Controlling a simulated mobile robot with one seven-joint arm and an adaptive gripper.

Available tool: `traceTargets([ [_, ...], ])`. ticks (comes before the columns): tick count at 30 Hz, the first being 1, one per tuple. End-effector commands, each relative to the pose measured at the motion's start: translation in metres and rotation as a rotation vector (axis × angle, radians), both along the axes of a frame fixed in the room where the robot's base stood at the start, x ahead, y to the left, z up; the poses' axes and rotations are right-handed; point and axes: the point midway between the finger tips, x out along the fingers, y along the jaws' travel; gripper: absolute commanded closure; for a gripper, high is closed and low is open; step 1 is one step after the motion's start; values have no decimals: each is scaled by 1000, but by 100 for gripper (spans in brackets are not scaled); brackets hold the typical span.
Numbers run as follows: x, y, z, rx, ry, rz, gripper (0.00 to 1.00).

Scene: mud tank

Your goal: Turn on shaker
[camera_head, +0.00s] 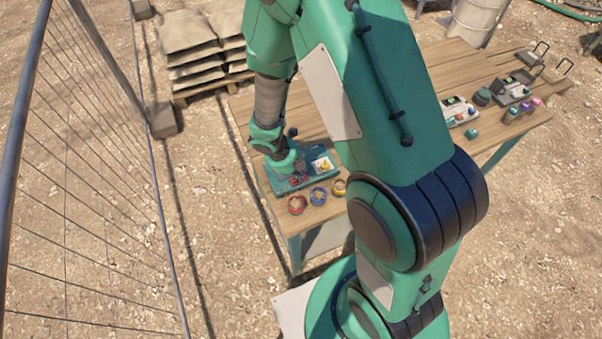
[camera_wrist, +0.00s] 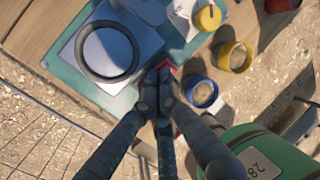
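The shaker appears to be the teal flat device (camera_head: 322,180) at the near end of the wooden table. In the wrist view its teal base (camera_wrist: 62,62) carries a dark ring (camera_wrist: 107,78) around a pale disc. A small red part (camera_wrist: 170,66) shows on its edge, mostly behind my fingers; I cannot tell whether it is a switch or its position. My gripper (camera_wrist: 156,88) points down over this red part with its fingertips together. I cannot tell whether they touch it. In the head view my gripper (camera_head: 298,172) is over the device, its fingertips hard to make out.
More small equipment (camera_head: 515,92) is at the table's right end. A wire fence (camera_head: 85,150) stands left; stacked sacks (camera_head: 190,45) lie behind.

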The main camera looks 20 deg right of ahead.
Motion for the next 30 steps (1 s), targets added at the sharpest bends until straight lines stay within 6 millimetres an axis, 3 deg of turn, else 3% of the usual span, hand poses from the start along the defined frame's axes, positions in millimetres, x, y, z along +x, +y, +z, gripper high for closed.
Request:
traceTargets([
  [1, -8, 5, -9, 6, 12, 2, 100],
  [17, -10, 8, -12, 5, 16, 1, 100],
  [30, -10, 13, 4, 4, 13, 2, 100],
])
